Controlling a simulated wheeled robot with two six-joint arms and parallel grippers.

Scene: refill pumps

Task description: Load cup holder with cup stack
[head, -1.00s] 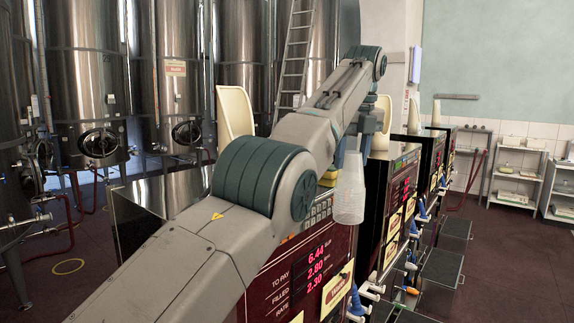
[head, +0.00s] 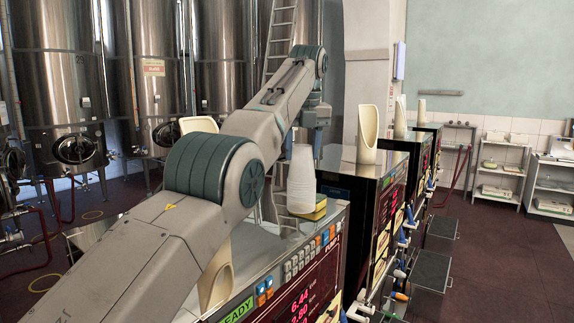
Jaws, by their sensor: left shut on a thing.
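A stack of translucent white cups (head: 301,182) hangs upright from my left gripper (head: 305,143), which is shut on its upper end. The stack is over the top of the nearest pump (head: 265,236), beside a yellow-and-dark block (head: 321,209). I cannot tell whether its lower end touches anything. A cream cup holder (head: 217,278) stands on the near side of this pump; my left arm covers its middle, and what seems to be its upper end (head: 198,125) shows above the arm. The stack is apart from it, further right and back. My right gripper is not in view.
A second pump (head: 345,180) carries a cream scoop-shaped holder (head: 368,136). A further pump (head: 421,150) stands behind it, with more holders beyond. Steel tanks (head: 60,90) line the back left. White shelves (head: 502,165) stand at the right, with open floor before them.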

